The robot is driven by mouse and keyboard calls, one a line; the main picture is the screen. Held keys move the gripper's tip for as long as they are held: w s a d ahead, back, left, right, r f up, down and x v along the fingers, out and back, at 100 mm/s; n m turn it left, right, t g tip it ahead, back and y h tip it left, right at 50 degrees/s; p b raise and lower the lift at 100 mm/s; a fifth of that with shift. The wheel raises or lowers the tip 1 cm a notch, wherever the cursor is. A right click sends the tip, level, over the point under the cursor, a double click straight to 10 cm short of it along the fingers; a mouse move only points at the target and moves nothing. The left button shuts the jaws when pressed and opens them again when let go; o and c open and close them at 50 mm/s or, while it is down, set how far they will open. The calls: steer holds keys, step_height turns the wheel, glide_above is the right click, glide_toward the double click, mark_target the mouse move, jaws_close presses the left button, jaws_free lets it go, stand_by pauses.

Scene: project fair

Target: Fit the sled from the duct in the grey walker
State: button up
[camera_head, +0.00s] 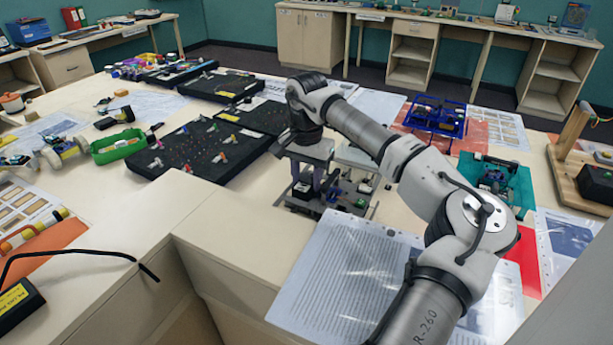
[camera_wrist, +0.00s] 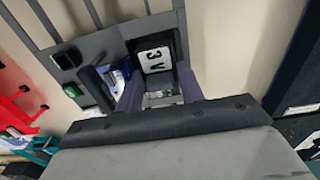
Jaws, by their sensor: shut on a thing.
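The grey walker (camera_head: 360,205) stands on the pale table under my forearm, partly hidden by my arm. Its grey frame bars show in the wrist view (camera_wrist: 110,42). My gripper (camera_head: 318,186), with purple-grey fingers, points down at the walker. In the wrist view the fingers (camera_wrist: 158,82) are shut on a black block with a white "3 V" label (camera_wrist: 153,60), which looks like the sled. The block (camera_head: 302,189) is at the walker's frame. I cannot tell whether it is seated in it or just above. I cannot make out the duct.
Black foam trays (camera_head: 190,155) with small coloured parts lie left of the walker. A blue walker (camera_head: 437,115) and a teal one (camera_head: 497,180) stand to the right. A plastic-sleeved sheet (camera_head: 335,265) lies in front. A green tray (camera_head: 117,146) is at the left.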

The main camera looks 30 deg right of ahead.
steer(key=shift+s+f, duration=0.1)
steer(key=shift+f, duration=0.35)
steer(key=o, duration=1)
steer(key=shift+a, duration=0.1)
steer(key=shift+d+r+p, duration=0.25)
steer(key=shift+r+p, duration=0.3)
steer(key=shift+r, duration=0.2)
steer(key=shift+a+r+p, duration=0.1)
steer(key=shift+r+p, duration=1.85)
steer(key=shift+r, duration=1.25)
